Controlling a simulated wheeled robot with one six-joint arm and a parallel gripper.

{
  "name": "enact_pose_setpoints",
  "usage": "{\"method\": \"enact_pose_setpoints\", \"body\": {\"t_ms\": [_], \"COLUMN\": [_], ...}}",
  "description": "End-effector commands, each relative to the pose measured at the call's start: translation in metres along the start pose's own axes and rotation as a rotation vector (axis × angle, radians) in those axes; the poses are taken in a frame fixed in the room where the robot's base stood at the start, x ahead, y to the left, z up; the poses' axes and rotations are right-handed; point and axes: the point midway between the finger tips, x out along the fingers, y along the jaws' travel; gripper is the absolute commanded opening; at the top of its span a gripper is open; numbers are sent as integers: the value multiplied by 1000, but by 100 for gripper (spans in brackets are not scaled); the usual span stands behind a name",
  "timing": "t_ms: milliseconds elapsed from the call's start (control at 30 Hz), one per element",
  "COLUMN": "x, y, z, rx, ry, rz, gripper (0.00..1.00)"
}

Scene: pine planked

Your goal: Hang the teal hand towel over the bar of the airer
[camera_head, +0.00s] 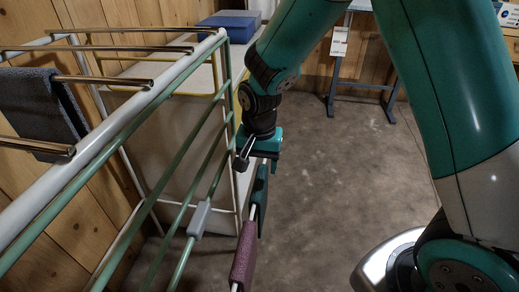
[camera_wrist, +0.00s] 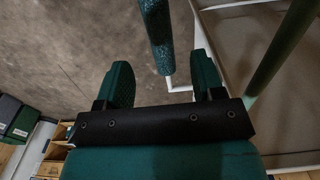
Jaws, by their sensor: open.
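The teal hand towel (camera_head: 262,190) hangs as a narrow dark-teal strip on a white rail just below my gripper (camera_head: 254,166) in the head view. In the wrist view the towel (camera_wrist: 157,38) runs down from the top edge toward the gap between the fingers of my gripper (camera_wrist: 160,70). The fingers are apart, with nothing clearly held between them. The airer (camera_head: 120,125) stands at the left, with pale green and white rails and several metal bars across its top. Much of the towel's length is hidden or foreshortened.
A dark grey-blue towel (camera_head: 40,108) hangs over an airer bar at far left. A maroon towel (camera_head: 243,256) is on the white rail nearer the camera. A blue box (camera_head: 232,24) sits on a white surface behind.

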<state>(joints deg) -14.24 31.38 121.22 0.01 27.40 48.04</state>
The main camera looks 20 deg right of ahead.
Motion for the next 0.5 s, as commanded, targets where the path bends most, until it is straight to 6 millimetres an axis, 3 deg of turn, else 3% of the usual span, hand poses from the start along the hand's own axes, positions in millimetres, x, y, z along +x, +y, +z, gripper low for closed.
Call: {"method": "enact_pose_setpoints", "body": {"t_ms": [33, 200, 500], "x": [15, 49, 84], "y": [0, 0, 0], "z": [0, 1, 0], "rx": [0, -1, -1], "ry": [-3, -3, -1], "rz": [3, 2, 0], "gripper": [62, 62, 62]}}
